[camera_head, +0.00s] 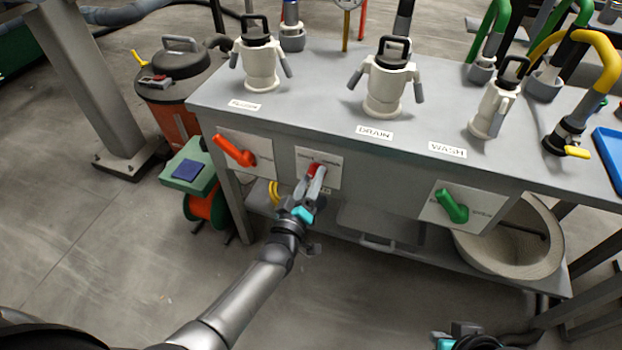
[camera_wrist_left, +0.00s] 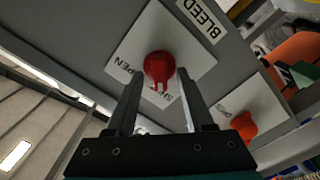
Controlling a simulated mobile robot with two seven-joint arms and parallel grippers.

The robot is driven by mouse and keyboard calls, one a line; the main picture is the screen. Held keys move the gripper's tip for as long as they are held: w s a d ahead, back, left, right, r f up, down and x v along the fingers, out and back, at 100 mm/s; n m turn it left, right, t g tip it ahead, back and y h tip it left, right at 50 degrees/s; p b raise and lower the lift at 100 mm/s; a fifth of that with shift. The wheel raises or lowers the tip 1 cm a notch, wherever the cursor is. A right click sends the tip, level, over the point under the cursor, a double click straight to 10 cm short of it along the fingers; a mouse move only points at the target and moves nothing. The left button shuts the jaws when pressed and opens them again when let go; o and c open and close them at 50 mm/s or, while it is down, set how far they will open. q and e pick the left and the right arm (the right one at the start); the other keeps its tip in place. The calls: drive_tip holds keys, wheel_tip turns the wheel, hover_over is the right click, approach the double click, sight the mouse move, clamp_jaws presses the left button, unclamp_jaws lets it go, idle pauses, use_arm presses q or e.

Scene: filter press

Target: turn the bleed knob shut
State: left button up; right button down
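The red bleed knob (camera_head: 314,168) sits on a white plate (camera_head: 332,165) on the front of the grey bench. In the left wrist view the knob (camera_wrist_left: 158,68) shows a narrow red grip under a round cap, with the BLEED label (camera_wrist_left: 200,17) beside its plate. My left gripper (camera_head: 313,180) is in front of the knob, its fingers apart. In the wrist view, the two fingers (camera_wrist_left: 159,78) flank the knob, with gaps visible beside the red grip. Exact contact and depth cannot be told. My right gripper (camera_head: 466,338) shows only partly at the bottom edge; its fingers are unclear.
An orange lever (camera_head: 233,150) on its own plate is left of the knob. A green lever (camera_head: 452,206) is farther right. White pump-like fittings (camera_head: 386,85) stand on the bench top (camera_head: 320,95). A round basin (camera_head: 515,245) sits below right.

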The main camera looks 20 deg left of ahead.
use_arm(q)
drive_tip(key=shift+s, duration=0.1)
drive_tip(key=shift+s, duration=0.2)
drive_tip(key=s+p, duration=0.5)
drive_tip(key=s, duration=0.9)
drive_tip(key=shift+s+a, duration=0.25)
drive_tip(key=shift+s, duration=0.1)
use_arm(e)
wheel_tip(320, 180, down, 10)
drive_tip(key=s+g, duration=0.1)
drive_tip(key=s, duration=0.1)
drive_tip(key=shift+s+d+f+g, duration=0.15)
drive_tip(key=shift+s+f+g, duration=0.05)
drive_tip(key=shift+g, duration=0.2)
